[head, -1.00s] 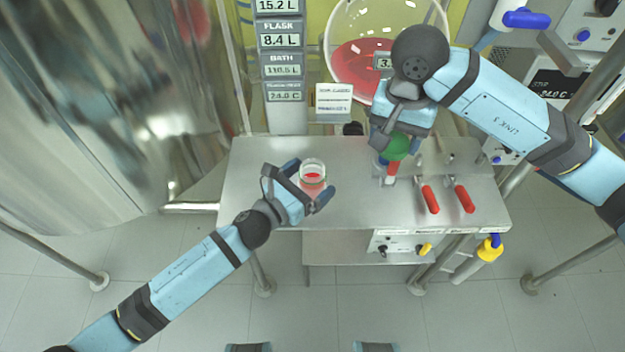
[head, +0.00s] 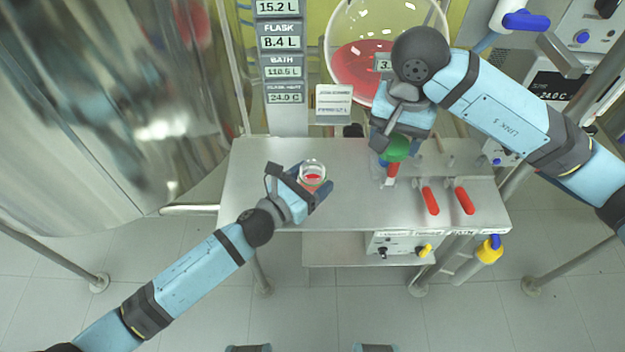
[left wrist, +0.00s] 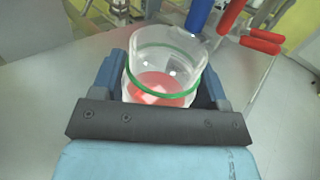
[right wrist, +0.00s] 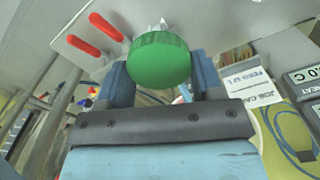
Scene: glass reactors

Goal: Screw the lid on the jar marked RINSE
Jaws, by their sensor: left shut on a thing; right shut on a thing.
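The jar (head: 313,174) is clear glass with red liquid inside and stands on the steel bench, its mouth open. In the left wrist view the jar (left wrist: 165,75) has a green band around it; I cannot read a RINSE mark. My left gripper (head: 312,186) is shut on the jar, one finger on each side. The green lid (head: 397,148) is held by my right gripper (head: 386,143) above the bench, to the right of the jar and apart from it. The right wrist view shows the lid (right wrist: 160,60) between the fingers.
A round flask of red liquid (head: 360,65) hangs behind. A label card (head: 333,103) stands at the back. The bench between jar and lid is clear.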

